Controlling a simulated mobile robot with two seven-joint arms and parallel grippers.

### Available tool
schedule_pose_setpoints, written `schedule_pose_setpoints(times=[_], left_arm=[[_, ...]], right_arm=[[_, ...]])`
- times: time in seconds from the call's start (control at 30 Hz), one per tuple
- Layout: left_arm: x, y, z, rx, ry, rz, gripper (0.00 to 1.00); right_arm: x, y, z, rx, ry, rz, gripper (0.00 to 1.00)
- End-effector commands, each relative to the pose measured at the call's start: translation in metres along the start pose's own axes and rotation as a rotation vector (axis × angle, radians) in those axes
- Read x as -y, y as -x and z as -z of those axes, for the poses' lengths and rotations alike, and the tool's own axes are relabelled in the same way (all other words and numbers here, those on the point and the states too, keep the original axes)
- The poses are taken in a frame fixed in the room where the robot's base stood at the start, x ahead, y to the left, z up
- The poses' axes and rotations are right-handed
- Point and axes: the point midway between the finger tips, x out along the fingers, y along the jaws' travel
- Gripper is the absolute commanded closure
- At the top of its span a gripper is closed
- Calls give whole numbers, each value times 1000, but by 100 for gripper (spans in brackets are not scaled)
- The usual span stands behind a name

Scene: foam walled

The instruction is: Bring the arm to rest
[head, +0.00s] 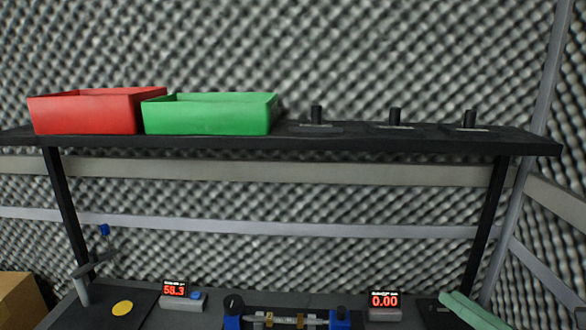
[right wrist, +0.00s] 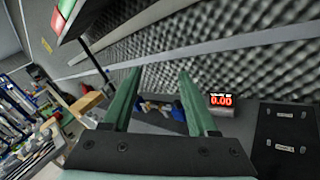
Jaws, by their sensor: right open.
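My right gripper (head: 462,308) shows at the lower right of the head view as two green fingers, cut off by the bottom edge. In the right wrist view its green fingers (right wrist: 160,76) stand apart with nothing between them touching either finger. The right gripper is open and empty. It is over the right side of the bench, beside the display that reads 0.00. My left gripper is in neither view.
A black shelf (head: 330,143) crosses above the bench, bearing a red bin (head: 85,115), a green bin (head: 207,117) and three black pegs. Below are a fixture with blue ends (head: 290,320), the 0.00 display (head: 384,301), another red display (head: 175,289) and a yellow disc (head: 122,308).

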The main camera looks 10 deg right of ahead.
Motion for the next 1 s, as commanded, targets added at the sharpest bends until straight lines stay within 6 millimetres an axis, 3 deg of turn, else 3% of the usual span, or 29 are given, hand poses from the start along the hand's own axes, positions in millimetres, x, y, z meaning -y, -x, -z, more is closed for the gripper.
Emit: schedule_pose_setpoints(times=[0.1,0.2,0.37,0.47,0.6,0.7,0.8,1.0], left_arm=[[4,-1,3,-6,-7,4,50],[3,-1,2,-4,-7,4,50],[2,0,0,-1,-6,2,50],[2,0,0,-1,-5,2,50],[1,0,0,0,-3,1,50],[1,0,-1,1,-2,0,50],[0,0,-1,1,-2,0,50],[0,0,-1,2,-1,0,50]], right_arm=[[9,2,-14,222,-311,57,41],[28,9,-16,394,-586,135,41],[67,29,14,626,-1032,314,41],[85,43,54,739,-1306,464,41],[90,61,130,843,-1661,727,41],[77,72,181,870,-1854,919,41],[59,81,220,869,-1982,1084,41],[16,96,276,826,-2142,1366,41]])
